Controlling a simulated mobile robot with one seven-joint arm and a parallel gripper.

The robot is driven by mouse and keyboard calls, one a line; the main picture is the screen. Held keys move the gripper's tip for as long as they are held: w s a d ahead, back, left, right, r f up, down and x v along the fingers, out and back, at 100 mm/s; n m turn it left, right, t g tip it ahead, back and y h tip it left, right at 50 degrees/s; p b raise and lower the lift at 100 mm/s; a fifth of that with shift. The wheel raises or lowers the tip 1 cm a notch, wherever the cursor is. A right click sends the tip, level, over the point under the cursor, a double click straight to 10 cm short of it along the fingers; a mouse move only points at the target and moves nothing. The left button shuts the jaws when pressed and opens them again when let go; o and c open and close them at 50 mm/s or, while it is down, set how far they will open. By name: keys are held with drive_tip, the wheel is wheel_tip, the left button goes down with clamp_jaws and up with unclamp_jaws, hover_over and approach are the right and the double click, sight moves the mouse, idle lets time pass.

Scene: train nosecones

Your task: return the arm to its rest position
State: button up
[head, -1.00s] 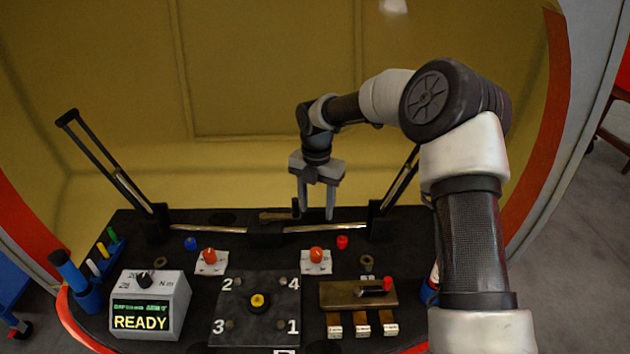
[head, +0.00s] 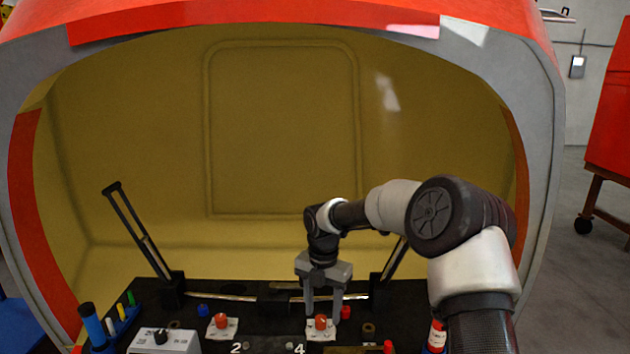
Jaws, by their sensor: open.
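My gripper (head: 323,310) is in the middle right of the head view, pointing down with its two fingers apart. It looks empty. In the picture its fingertips overlap the right orange knob (head: 320,322) on its white plate; I cannot tell how far apart they are in depth. My arm bends over from the right side of the view, its elbow raised above the black work surface (head: 225,290).
A left orange knob (head: 222,321), a blue cap (head: 202,310) and a red cap (head: 346,312) sit on the surface. A black lever frame (head: 140,230) rises at left. A grey box (head: 160,341) stands in front. The yellow shell interior (head: 285,130) encloses the back.

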drive_tip(key=s+d+r+m+t+h, duration=0.1)
drive_tip(key=s+d+r+m, duration=0.3)
drive_tip(key=s+r+m, duration=0.4)
drive_tip(key=s+d+r+m+t+h, duration=0.1)
drive_tip(key=s+d+r+m, duration=0.4)
drive_tip(key=r, duration=0.6)
drive_tip(key=s+d+r+m+t+y+p, duration=0.1)
drive_tip(key=s+d+r+m+t, duration=0.1)
drive_tip(key=s+m, duration=0.75)
drive_tip(key=s+d+r+m+t+y, duration=0.1)
drive_tip(key=s+r+m+t, duration=0.1)
drive_tip(key=s+m, duration=0.75)
wheel_tip(320, 180, up, 13)
drive_tip(key=s+n+p, duration=0.1)
drive_tip(key=p, duration=1.1)
drive_tip(key=shift+f+p, duration=0.15)
drive_tip(key=shift+p, duration=0.2)
drive_tip(key=shift+n, duration=0.3)
